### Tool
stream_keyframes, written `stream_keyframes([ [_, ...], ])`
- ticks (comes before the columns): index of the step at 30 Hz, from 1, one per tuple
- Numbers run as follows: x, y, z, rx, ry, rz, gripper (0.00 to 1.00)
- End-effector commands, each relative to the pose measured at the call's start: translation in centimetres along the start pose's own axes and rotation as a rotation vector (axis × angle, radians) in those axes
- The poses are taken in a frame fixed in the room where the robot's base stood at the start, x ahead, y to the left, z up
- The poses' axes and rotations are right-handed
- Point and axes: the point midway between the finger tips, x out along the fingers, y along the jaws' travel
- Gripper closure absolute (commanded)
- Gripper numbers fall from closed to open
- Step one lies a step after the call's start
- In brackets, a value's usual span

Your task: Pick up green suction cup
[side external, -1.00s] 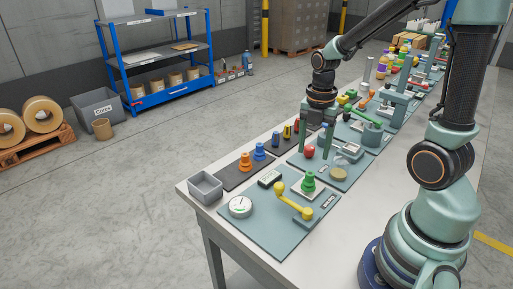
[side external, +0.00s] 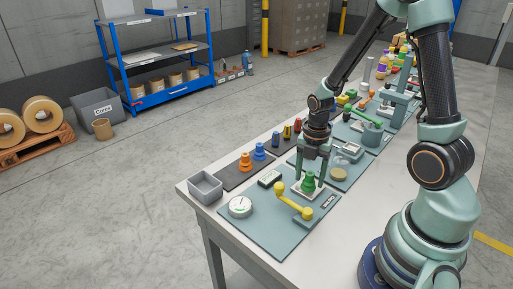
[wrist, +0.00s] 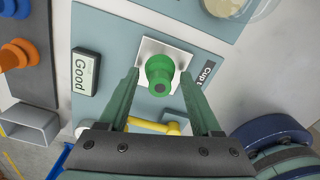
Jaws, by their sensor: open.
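The green suction cup (side external: 309,182) stands upright on a pale square plate on the teal board near the front of the table. In the wrist view the green cup (wrist: 160,72) shows from above, just ahead of and between my fingertips. My gripper (side external: 313,170) is open and points down right over the cup, with fingers on either side. In the wrist view my gripper (wrist: 159,82) has a wide gap between its fingers and holds nothing. I cannot tell whether a finger touches the cup.
A yellow lever (side external: 292,202) lies close in front of the cup. A round white gauge (side external: 240,207), a "Good" label block (wrist: 85,72) and a grey bin (side external: 205,187) are nearby. Orange (side external: 245,162) and blue (side external: 259,152) cups stand on a dark mat.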

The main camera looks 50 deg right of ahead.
Motion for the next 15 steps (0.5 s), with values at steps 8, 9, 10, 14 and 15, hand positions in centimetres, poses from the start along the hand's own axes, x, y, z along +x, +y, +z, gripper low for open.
stream_keyframes([
  [8, -0.04, 0.01, 0.00, 0.000, 0.000, 0.000, 0.81],
  [9, -0.04, 0.01, 0.00, 0.000, 0.000, 0.000, 0.96],
  [10, -0.05, 0.01, 0.00, 0.000, 0.000, 0.000, 1.00],
  [14, -0.05, 0.01, 0.00, 0.000, 0.000, 0.000, 1.00],
  [15, -0.06, 0.01, 0.00, 0.000, 0.000, 0.000, 1.00],
])
